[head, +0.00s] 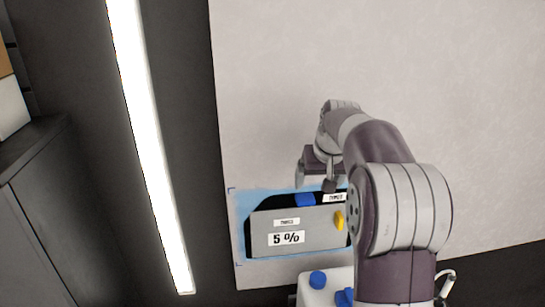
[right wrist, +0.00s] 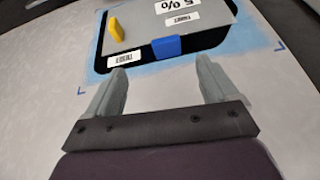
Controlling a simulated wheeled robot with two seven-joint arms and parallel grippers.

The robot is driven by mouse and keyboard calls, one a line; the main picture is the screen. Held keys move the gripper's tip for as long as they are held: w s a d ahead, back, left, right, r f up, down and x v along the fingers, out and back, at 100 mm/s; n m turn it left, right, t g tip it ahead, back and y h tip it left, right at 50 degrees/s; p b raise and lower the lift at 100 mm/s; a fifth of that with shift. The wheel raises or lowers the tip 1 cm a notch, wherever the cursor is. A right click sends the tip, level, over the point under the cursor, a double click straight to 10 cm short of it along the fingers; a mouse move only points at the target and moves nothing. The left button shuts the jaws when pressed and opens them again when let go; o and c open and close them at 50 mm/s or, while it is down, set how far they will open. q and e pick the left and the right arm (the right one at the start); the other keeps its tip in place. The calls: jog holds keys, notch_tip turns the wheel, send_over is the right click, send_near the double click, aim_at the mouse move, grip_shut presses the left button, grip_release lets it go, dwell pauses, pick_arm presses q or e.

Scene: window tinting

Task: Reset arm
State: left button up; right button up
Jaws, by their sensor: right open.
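My right gripper (head: 315,184) is above the pale work surface, just beyond the far edge of a grey panel marked 5 % (head: 270,224). In the right wrist view the right gripper (right wrist: 162,70) is open, with nothing between its fingers. A blue block (right wrist: 166,47) on the panel's edge lies just beyond the fingertips, and it also shows in the head view (head: 305,200). My right arm hides the panel's right end in the head view. My left gripper is not in view.
The panel lies over a black sheet on a light blue patch (head: 238,215). A yellow piece (head: 339,220) sits on the panel. A white container with a blue cap (head: 318,279) stands in front, near my arm. The pale surface (head: 265,90) beyond is clear.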

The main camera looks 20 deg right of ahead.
pick_arm(q)
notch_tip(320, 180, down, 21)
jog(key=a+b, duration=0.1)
jog(key=b, duration=1.9)
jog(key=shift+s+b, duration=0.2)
jog(key=shift+b, duration=0.2)
pick_arm(e)
jog(key=s+a+f+n+g, duration=0.1)
jog(key=s+a+f, duration=0.6)
jog(key=f, duration=0.6)
jog(key=s+a+f+n+g, duration=0.1)
jog(key=s+a+f, duration=0.5)
jog(key=f, duration=0.7)
jog(key=s+a+f+n+g+y, duration=0.1)
jog(key=s+a+f+n, duration=0.1)
jog(key=s+a+f, duration=0.5)
notch_tip(320, 180, down, 6)
jog(key=shift+s+a+f, duration=0.2)
jog(key=shift+s+a, duration=0.15)
jog(key=shift+s, duration=0.55)
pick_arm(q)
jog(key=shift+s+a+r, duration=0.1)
pick_arm(e)
jog(key=shift+s+a, duration=0.1)
jog(key=shift+s, duration=0.05)
